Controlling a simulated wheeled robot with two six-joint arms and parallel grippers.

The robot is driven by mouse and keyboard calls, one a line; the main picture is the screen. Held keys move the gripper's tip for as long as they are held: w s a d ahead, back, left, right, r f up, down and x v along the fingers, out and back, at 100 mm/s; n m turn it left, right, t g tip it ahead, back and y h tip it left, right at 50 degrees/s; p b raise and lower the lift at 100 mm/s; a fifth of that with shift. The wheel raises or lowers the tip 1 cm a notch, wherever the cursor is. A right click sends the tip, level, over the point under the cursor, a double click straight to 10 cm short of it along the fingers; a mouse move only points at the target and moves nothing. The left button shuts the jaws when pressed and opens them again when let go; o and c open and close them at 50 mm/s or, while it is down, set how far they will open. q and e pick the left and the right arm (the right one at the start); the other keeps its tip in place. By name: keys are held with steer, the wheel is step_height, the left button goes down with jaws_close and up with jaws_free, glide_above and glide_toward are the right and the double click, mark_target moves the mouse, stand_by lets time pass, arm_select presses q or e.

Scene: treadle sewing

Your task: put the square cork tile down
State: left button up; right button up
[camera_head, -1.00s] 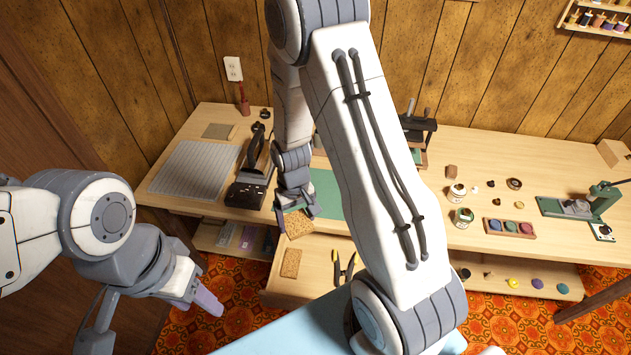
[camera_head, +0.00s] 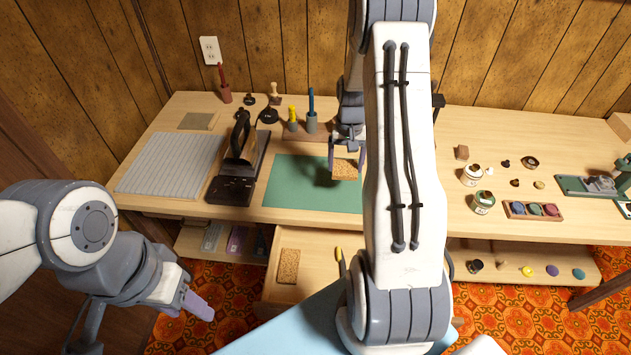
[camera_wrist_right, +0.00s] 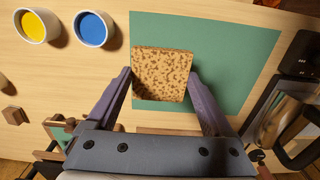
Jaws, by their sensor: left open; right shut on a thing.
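The square cork tile (camera_head: 346,170) is speckled brown and is held by my right gripper (camera_head: 347,160) over the green mat (camera_head: 295,182). In the right wrist view the cork tile (camera_wrist_right: 162,74) sits between the two purple fingers of my right gripper (camera_wrist_right: 160,85), with the green mat (camera_wrist_right: 232,50) behind it. A shadow lies on the mat beside the tile; the exact gap below it is hard to judge. My left gripper (camera_head: 200,305) is open and empty at the lower left, over the floor and away from the table.
A second cork piece (camera_head: 288,266) lies in the open drawer (camera_head: 310,258). A dark press-like tool (camera_head: 238,165) and a grey ribbed mat (camera_head: 165,165) are left of the green mat. Paint jars (camera_head: 474,176) stand to the right. My right arm hides the table's middle.

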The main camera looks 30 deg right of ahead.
steer(key=p, duration=0.2)
glide_above(315, 181)
step_height(315, 181, down, 6)
steer(key=shift+f, duration=0.1)
step_height(315, 181, down, 3)
steer(key=shift+f+p, duration=0.1)
steer(key=shift+p, duration=0.55)
steer(key=shift+f, duration=0.3)
steer(key=shift+f, duration=0.2)
steer(key=o, duration=1.1)
steer(key=shift+r, duration=0.1)
